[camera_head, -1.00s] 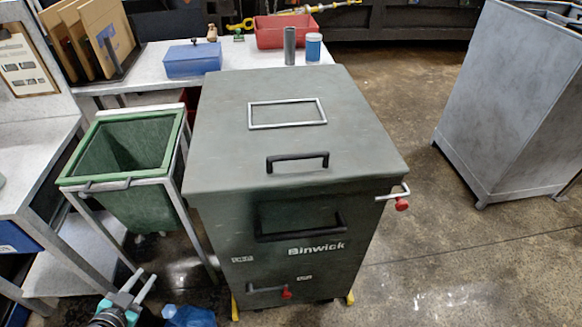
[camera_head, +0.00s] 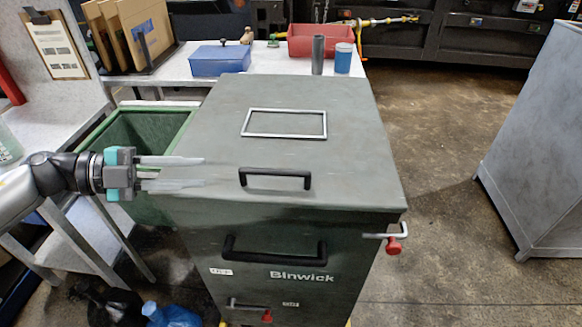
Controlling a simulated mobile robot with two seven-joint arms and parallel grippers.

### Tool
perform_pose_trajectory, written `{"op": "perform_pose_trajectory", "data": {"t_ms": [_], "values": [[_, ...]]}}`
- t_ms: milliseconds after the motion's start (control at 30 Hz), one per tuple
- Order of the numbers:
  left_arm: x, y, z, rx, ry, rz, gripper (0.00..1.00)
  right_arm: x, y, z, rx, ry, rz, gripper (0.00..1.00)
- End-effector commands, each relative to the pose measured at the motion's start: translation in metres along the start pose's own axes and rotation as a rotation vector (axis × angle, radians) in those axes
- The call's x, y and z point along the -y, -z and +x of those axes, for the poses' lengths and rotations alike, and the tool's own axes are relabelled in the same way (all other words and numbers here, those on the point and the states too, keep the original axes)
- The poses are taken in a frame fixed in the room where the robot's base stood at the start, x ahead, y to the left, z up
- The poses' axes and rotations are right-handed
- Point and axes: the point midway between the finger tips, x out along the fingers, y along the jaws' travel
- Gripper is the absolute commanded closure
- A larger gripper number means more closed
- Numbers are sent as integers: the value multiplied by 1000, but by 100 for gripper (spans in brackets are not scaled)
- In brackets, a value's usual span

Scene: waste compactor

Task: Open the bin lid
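The dark green-grey bin marked Binwick (camera_head: 300,276) stands in the middle of the head view. Its flat lid (camera_head: 345,150) is shut. A black lid handle (camera_head: 275,176) stands near the lid's front edge, and a larger black handle (camera_head: 275,250) is on the front face below. A red-knobbed latch (camera_head: 392,245) sticks out at the right side. My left gripper (camera_head: 200,172) is open and empty at the lid's left edge, with its fingers pointing right toward the lid handle, apart from it. My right gripper is not in view.
A green open bin (camera_head: 150,128) in a metal frame stands left, partly behind my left arm. A table behind holds a blue box (camera_head: 220,59), a red tray (camera_head: 318,42) and cups. A grey cabinet (camera_head: 535,150) stands right, with clear floor between. Blue bottles (camera_head: 172,314) lie at front left.

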Motion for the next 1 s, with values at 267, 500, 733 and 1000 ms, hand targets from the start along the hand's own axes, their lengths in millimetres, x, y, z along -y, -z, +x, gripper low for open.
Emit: {"op": "perform_pose_trajectory", "data": {"t_ms": [267, 500, 733, 1000], "values": [[1, 1, 48, -7, 6, 2, 70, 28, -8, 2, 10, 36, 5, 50], [2, 1, 100, -5, 6, 2, 70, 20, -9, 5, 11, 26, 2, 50], [1, 0, 136, -1, 5, -1, 70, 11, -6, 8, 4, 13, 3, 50], [1, 0, 149, 1, 4, -1, 70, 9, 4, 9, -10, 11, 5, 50]]}}
